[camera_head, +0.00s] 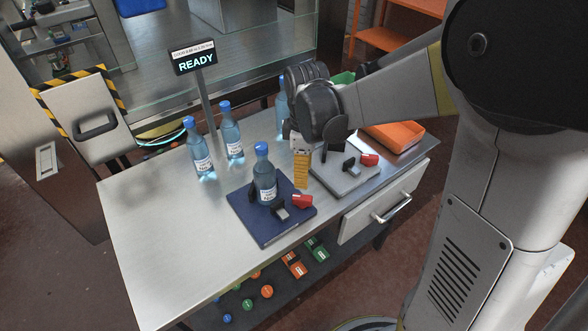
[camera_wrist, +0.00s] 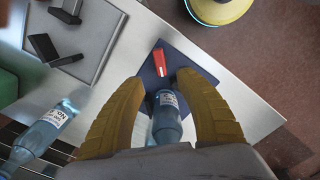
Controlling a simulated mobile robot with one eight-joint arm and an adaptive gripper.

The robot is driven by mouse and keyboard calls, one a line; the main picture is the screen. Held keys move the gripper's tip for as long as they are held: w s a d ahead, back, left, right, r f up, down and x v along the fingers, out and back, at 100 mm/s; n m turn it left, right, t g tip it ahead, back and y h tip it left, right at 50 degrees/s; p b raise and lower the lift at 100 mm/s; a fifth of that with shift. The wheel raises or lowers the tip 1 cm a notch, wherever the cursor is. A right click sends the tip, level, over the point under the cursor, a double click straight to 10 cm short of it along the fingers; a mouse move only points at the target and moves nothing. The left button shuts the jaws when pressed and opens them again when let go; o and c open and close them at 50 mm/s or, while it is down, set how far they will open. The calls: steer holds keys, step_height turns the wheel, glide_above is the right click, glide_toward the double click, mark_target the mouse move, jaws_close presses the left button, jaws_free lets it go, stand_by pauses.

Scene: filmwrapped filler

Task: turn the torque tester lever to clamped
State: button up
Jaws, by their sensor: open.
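A dark blue plate (camera_head: 262,228) on the steel table carries an upright blue bottle (camera_head: 265,180), a black clamp block (camera_head: 280,211) and a red lever handle (camera_head: 302,201). A grey plate (camera_head: 335,176) behind it carries a black block (camera_head: 349,164) and another red handle (camera_head: 369,159). No marking shows which fixture is the torque tester. My gripper (camera_head: 301,170) is open, with yellow fingers pointing down near both plates. In the wrist view, the bottle (camera_wrist: 165,120) shows between the spread fingers. The red lever (camera_wrist: 160,62) lies beyond the fingertips, apart from them.
More blue bottles (camera_head: 198,150) stand on the table's back half. A sign reading READY (camera_head: 195,58) stands on a post behind. An orange tray (camera_head: 396,134) is at the back right. The table's left part (camera_head: 150,230) is clear. Coloured pieces lie on the lower shelf.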

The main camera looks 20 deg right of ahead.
mark_target(302, 197)
step_height(302, 197, down, 11)
steer(key=b, duration=0.4)
steer(key=shift+r, duration=0.1)
jaws_close()
